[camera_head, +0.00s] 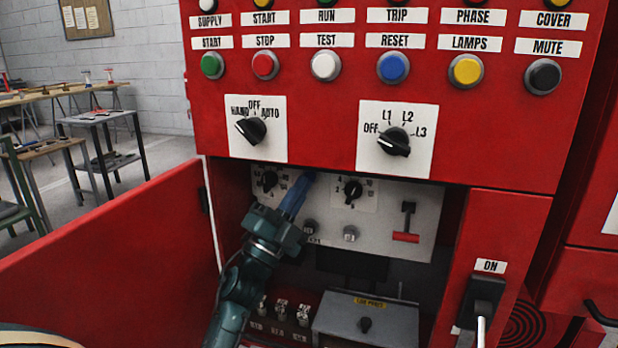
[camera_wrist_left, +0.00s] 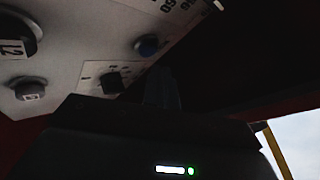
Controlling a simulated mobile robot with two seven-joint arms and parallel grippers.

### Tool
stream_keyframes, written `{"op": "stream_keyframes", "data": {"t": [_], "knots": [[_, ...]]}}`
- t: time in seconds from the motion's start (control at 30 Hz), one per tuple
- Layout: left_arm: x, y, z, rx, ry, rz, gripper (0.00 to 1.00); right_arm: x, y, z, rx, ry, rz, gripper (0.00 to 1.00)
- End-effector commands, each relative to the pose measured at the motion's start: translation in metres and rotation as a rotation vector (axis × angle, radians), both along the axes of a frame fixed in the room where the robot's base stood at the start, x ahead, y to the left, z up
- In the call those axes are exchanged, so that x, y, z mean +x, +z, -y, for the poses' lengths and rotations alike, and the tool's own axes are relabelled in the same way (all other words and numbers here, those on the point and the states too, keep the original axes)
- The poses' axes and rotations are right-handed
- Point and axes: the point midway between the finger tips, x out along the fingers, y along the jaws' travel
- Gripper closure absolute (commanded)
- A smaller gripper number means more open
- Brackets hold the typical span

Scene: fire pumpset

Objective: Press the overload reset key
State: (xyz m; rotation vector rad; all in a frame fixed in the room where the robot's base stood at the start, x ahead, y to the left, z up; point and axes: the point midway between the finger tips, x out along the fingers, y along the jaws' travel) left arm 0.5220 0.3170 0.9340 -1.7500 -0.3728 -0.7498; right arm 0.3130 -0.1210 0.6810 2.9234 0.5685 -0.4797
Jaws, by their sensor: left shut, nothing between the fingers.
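The overload reset key cannot be identified for certain. A separate blue button (camera_head: 393,67) labelled RESET is on the upper red panel. My right gripper is not in view.
The inner panel (camera_head: 385,222) carries small black knobs (camera_head: 353,191), grey buttons (camera_head: 351,233) and a red-handled lever (camera_head: 406,236). Below are a grey box (camera_head: 366,322) and small switches (camera_head: 280,309). An open red door (camera_head: 110,262) stands left.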

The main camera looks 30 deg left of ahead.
Motion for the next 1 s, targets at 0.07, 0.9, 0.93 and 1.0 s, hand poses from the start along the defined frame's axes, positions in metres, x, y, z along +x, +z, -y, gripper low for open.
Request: {"op": "stream_keyframes", "data": {"t": [0.07,0.9,0.93,1.0], "knots": [[-0.006,0.000,0.001,-0.001,0.000,-0.001,1.00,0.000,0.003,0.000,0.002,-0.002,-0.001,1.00],[-0.047,0.000,0.011,0.000,0.000,0.000,1.00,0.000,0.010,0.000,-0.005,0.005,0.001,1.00],[-0.047,0.000,0.011,0.000,0.000,0.000,1.00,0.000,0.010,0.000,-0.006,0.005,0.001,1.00],[-0.047,0.000,0.011,0.000,0.000,0.000,1.00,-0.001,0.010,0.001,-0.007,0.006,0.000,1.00]]}}
